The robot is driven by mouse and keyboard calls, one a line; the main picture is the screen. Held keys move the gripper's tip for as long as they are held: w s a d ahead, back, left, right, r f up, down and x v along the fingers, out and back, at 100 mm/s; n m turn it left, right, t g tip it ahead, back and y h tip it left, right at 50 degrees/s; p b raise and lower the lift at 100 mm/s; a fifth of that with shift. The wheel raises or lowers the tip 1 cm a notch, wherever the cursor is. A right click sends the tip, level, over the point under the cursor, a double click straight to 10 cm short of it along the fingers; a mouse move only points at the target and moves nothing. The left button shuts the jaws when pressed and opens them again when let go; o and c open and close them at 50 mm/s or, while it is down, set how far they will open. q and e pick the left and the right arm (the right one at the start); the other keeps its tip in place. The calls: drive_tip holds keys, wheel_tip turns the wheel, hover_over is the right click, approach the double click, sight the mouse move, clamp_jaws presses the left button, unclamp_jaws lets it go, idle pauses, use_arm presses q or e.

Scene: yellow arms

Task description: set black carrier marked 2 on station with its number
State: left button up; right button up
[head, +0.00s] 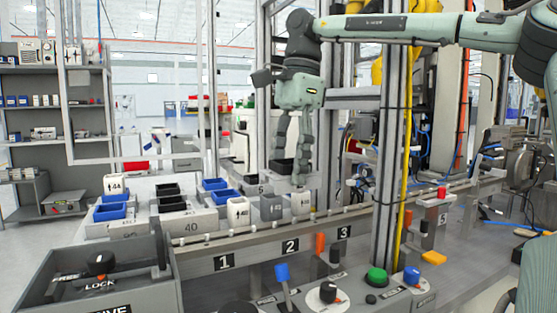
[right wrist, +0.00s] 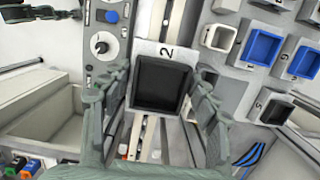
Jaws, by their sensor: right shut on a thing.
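My right gripper (head: 292,172) hangs from its arm over the rail line in the head view. It is shut on a black carrier (head: 283,166), an open-topped box partly hidden by the fingers. In the right wrist view the carrier (right wrist: 162,85) sits between the two fingers, with a white plate marked 2 along its upper edge. In the head view the station label 2 (head: 290,246) is on the front face of the long rail, between labels 1 (head: 224,262) and 3 (head: 344,232). The gripper is behind and above that rail. My left gripper does not show.
Blue and black trays (head: 172,203) on grey bases stand left of the gripper. Blocks marked 4B (head: 238,212) and others stand close behind the rail. A metal post (head: 390,150) rises right of the gripper. A control panel (head: 330,297) with knobs lies in front.

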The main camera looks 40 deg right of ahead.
sight(289, 191)
wheel_tip(289, 191, down, 4)
drive_tip(key=shift+s, duration=0.15)
drive_tip(key=shift+f, duration=0.65)
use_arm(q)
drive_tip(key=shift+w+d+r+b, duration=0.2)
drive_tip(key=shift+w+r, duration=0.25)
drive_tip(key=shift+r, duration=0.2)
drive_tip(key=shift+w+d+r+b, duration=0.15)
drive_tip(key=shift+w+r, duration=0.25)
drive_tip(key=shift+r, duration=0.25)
use_arm(e)
drive_tip(key=shift+f, duration=0.4)
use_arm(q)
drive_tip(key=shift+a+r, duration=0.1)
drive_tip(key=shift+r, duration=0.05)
use_arm(e)
drive_tip(key=shift+a, duration=0.25)
drive_tip(key=shift+w+a, duration=0.25)
drive_tip(key=shift+a, duration=0.05)
drive_tip(key=shift+f, duration=0.6)
drive_tip(key=shift+f, duration=0.3)
